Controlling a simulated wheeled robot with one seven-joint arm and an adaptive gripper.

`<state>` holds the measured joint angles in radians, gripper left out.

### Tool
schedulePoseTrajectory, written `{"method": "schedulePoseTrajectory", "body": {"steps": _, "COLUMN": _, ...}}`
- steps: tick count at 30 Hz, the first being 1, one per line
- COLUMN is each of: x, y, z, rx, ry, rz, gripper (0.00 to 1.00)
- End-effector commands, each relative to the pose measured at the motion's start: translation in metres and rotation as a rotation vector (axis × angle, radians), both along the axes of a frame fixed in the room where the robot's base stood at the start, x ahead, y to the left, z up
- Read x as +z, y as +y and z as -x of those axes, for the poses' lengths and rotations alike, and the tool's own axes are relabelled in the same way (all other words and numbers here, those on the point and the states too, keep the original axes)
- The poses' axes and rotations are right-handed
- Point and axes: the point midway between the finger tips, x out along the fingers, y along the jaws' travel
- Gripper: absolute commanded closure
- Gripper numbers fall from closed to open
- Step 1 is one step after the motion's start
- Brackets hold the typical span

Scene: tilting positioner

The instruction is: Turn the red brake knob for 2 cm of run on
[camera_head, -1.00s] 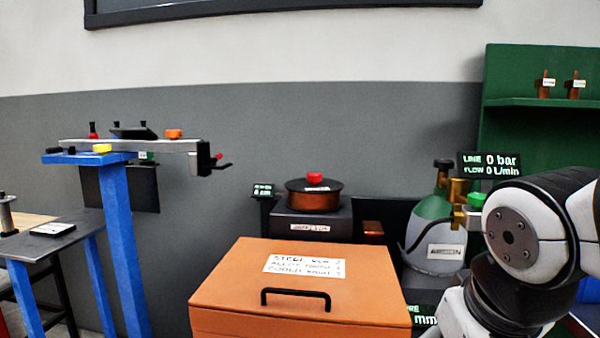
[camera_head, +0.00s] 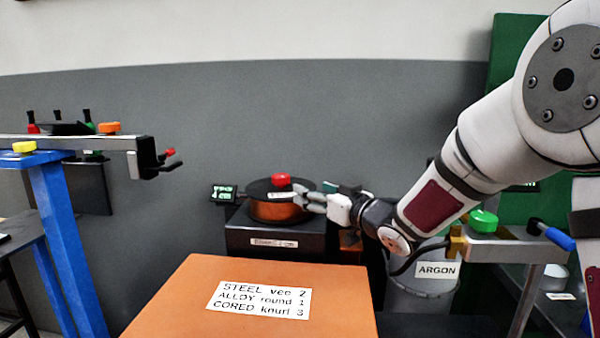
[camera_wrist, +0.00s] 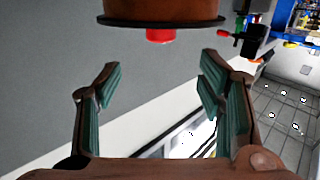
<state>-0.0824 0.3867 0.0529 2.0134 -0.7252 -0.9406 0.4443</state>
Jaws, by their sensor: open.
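The red brake knob (camera_head: 280,180) sits on top of a copper-coloured wire spool (camera_head: 275,208) with dark flanges. In the wrist view the red knob (camera_wrist: 160,36) juts from the dark flange of the spool (camera_wrist: 165,10), upper centre. My gripper (camera_head: 318,198) is at the right side of the spool in the head view, close to the knob. In the wrist view my gripper (camera_wrist: 160,85) is open, its teal-padded fingers apart, with nothing between them. The knob lies beyond the fingertips, roughly centred between them. Whether a finger touches the spool cannot be told.
A dark box (camera_head: 275,240) carries the spool, with a small display (camera_head: 223,194) at its left. An orange case (camera_head: 180,290) stands in front. A grey argon cylinder (camera_head: 425,295) and a green knob (camera_head: 483,221) are at the right, below my arm. A blue stand (camera_head: 75,240) is at the left.

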Motion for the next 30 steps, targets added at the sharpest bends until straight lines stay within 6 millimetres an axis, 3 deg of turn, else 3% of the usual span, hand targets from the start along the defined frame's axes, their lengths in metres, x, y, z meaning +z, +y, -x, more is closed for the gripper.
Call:
{"method": "schedulePoseTrajectory", "body": {"steps": 7, "x": 0.000, "y": 0.016, "z": -0.012, "rx": 0.021, "ry": -0.010, "rz": -0.014, "gripper": 0.38}}
{"method": "schedulePoseTrajectory", "body": {"steps": 21, "x": -0.001, "y": 0.074, "z": -0.080, "rx": 0.018, "ry": -0.009, "rz": -0.012, "gripper": 0.38}}
{"method": "schedulePoseTrajectory", "body": {"steps": 30, "x": 0.000, "y": 0.092, "z": -0.102, "rx": 0.016, "ry": -0.009, "rz": -0.012, "gripper": 0.38}}
